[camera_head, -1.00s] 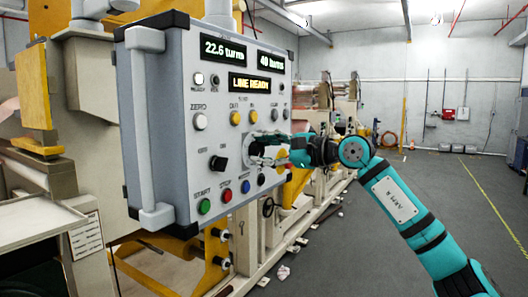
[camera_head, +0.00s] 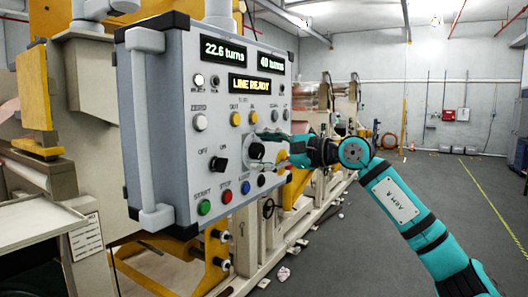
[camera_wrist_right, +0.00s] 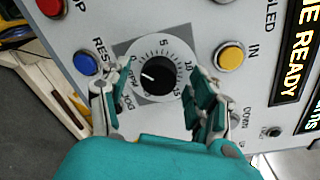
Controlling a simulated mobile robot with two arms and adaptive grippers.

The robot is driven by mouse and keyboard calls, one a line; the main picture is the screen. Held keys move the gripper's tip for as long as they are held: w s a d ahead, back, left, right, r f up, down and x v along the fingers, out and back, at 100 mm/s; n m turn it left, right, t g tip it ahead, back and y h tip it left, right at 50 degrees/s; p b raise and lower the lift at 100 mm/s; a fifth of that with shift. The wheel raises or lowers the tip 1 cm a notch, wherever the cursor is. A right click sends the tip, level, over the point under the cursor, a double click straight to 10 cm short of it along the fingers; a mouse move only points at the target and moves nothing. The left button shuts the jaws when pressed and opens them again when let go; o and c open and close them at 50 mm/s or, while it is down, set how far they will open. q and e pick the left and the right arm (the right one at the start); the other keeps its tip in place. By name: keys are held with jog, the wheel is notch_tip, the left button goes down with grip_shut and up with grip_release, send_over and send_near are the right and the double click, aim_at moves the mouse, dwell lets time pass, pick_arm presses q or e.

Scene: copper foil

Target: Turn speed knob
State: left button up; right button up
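The speed knob (camera_wrist_right: 160,76) is a black round knob with a white pointer line, on a grey dial plate with printed numbers. In the right wrist view it sits between the two fingers of my right gripper (camera_wrist_right: 163,103), with the pointer toward the left. The fingers are apart, one on each side of the knob, with gaps visible between them and it. In the head view the knob (camera_head: 257,151) shows on the grey control panel (camera_head: 165,100), and my right gripper (camera_head: 272,150) is at it from the right. My left gripper is not in view.
Green (camera_head: 205,207), red (camera_head: 226,196) and blue (camera_head: 245,187) buttons and a black OFF/ON switch (camera_head: 219,164) lie near the knob. A yellow button (camera_wrist_right: 229,56) is close to one finger in the wrist view.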

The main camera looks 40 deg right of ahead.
jog(key=shift+s+d+f, duration=0.1)
jog(key=shift+s+d, duration=0.1)
jog(key=shift+s, duration=0.05)
jog(key=shift+s+d, duration=0.15)
jog(key=shift+s, duration=0.4)
jog(key=v, duration=1)
jog(key=shift+s, duration=0.15)
